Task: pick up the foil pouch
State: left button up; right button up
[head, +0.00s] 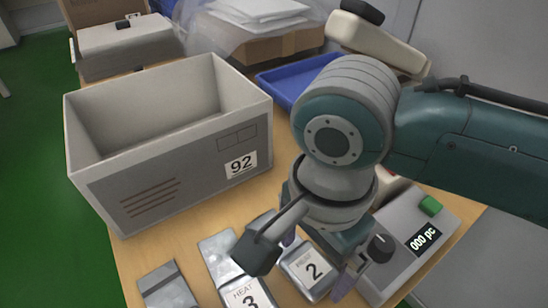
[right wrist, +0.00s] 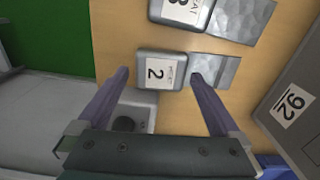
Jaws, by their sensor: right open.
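Silver foil pieces lie in a row at the table's front. One crumpled foil piece (right wrist: 216,69) adjoins a grey block labelled HEAT 2 (head: 309,267), which also shows in the right wrist view (right wrist: 160,71). Another crumpled foil piece (head: 216,245) adjoins a block labelled HEAT 3 (head: 245,293). I cannot tell whether each foil and block are one item. My right gripper (right wrist: 158,76) is open and empty above the HEAT 2 block. One fingertip is beside its outer edge, the other over its border with the foil. My left gripper is not in view.
A large grey box (head: 150,190) marked 92 stands behind the row. A grey device (head: 415,240) with a knob, green button and display is at the right. A blue tray (head: 290,82) is behind. Another silver piece (head: 165,285) lies at the front left.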

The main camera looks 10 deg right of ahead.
jog(key=shift+f, duration=0.75)
jog(key=c, duration=1.1)
jog(key=shift+r, duration=0.15)
